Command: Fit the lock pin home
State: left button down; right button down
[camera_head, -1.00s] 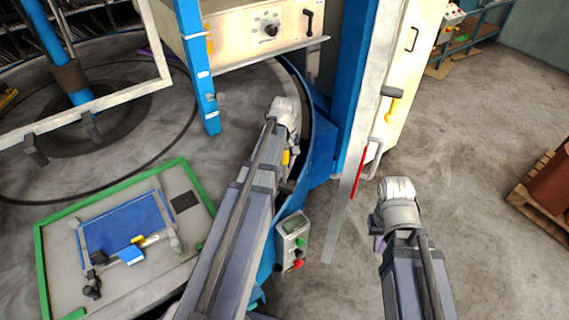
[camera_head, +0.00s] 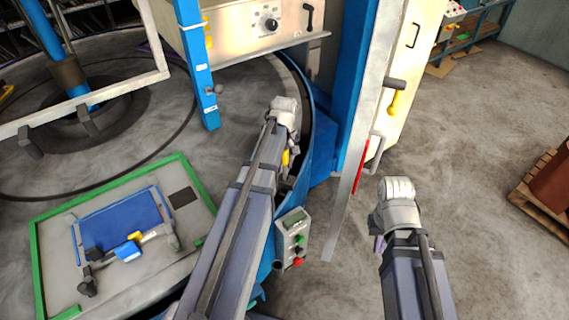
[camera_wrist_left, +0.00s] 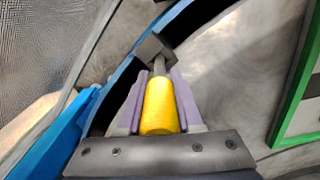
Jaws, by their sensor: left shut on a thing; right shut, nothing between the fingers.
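The lock pin has a yellow handle (camera_wrist_left: 160,106) and a short grey metal shaft. In the left wrist view my left gripper (camera_wrist_left: 156,88) is shut on the handle, with a purple finger on each side. The shaft points at a dark grey block (camera_wrist_left: 153,47) beside the blue rim and meets it in the picture. I cannot tell how deep it sits. In the head view a bit of the yellow handle (camera_head: 285,158) shows beside my left arm, which hides the rest. My right gripper (camera_head: 379,244) is shut and empty beyond the rim, mostly hidden by its wrist.
A round grey table (camera_head: 140,150) fills the left, carrying a green-edged plate (camera_head: 200,177) with a blue panel. A blue post (camera_head: 201,75) stands behind my left arm. A control box (camera_head: 293,240) sits between my arms, near a pale door edge (camera_head: 344,215). Right-hand floor is clear before a pallet.

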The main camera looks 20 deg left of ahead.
aim_at(285, 156)
pick_arm(q)
jog(key=shift+f+b, duration=2.15)
jog(key=shift+f, duration=0.1)
jog(key=c, duration=0.5)
grip_release()
jog(key=shift+r, duration=0.15)
notch_tip(285, 156, up, 8)
jog(key=p, duration=0.8)
jog(key=shift+f, duration=0.2)
